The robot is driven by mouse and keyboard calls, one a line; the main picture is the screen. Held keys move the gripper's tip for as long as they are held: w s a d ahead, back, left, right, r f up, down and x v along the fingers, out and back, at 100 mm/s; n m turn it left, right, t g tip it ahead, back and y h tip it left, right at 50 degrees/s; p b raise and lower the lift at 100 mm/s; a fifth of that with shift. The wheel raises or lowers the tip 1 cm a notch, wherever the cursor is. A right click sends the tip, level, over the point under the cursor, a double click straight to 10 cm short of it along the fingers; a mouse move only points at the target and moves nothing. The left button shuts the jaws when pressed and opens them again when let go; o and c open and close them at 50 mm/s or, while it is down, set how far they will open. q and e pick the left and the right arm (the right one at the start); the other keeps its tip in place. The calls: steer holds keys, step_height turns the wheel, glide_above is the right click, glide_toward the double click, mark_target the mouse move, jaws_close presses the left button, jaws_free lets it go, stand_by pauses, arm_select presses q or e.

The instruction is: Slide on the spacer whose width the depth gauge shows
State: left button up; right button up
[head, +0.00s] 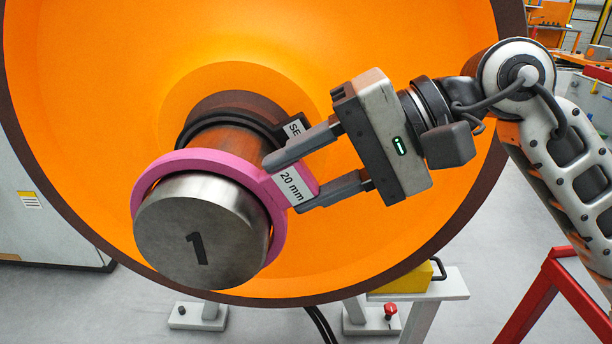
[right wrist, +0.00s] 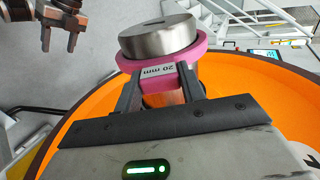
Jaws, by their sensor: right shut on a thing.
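The pink spacer (head: 165,173), with a white tab marked "20 mm", is around the steel shaft end (head: 200,235) marked "1". The end face stands out in front of the ring. My right gripper (head: 290,180) is shut on the spacer's tab; it also shows in the right wrist view (right wrist: 158,88), with the pink ring (right wrist: 190,62) around the steel end. Further in on the shaft is a black ring (head: 240,117) with a partly hidden label starting "SE". My left gripper (right wrist: 60,40) shows only in the right wrist view, with fingers apart and empty. No depth gauge reading is legible.
The large orange wheel dish (head: 80,90) surrounds the shaft, its dark rim close to my right arm. A yellow block (head: 405,280) sits on a stand below. A red frame (head: 545,290) stands at lower right. Grey floor is open at lower left.

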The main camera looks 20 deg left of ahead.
arm_select(q)
steer(key=shift+f, duration=0.15)
arm_select(e)
steer(key=shift+w+a, duration=0.2)
steer(key=shift+w, duration=0.6)
steer(key=shift+w+a, duration=0.2)
steer(key=shift+w, duration=0.6)
steer(key=shift+w+a, duration=0.2)
steer(key=shift+w, duration=0.6)
arm_select(q)
steer(key=shift+r+p, duration=0.5)
steer(key=shift+r, duration=0.05)
arm_select(e)
steer(key=shift+w+a, duration=0.2)
steer(key=shift+w, duration=0.65)
steer(key=shift+w+a, duration=0.2)
steer(key=shift+w, duration=0.65)
steer(key=shift+w+a, duration=0.2)
steer(key=shift+w, duration=0.65)
steer(key=o, duration=1.2)
steer(key=shift+d, duration=0.1)
arm_select(q)
step_height(320, 180, up, 2)
steer(key=shift+d+r+t+b, duration=0.15)
steer(key=shift+t+b, duration=0.15)
steer(key=shift+b, duration=0.05)
arm_select(e)
steer(key=v, duration=1.5)
steer(key=shift+d+r, duration=0.25)
steer(key=shift+d, duration=0.1)
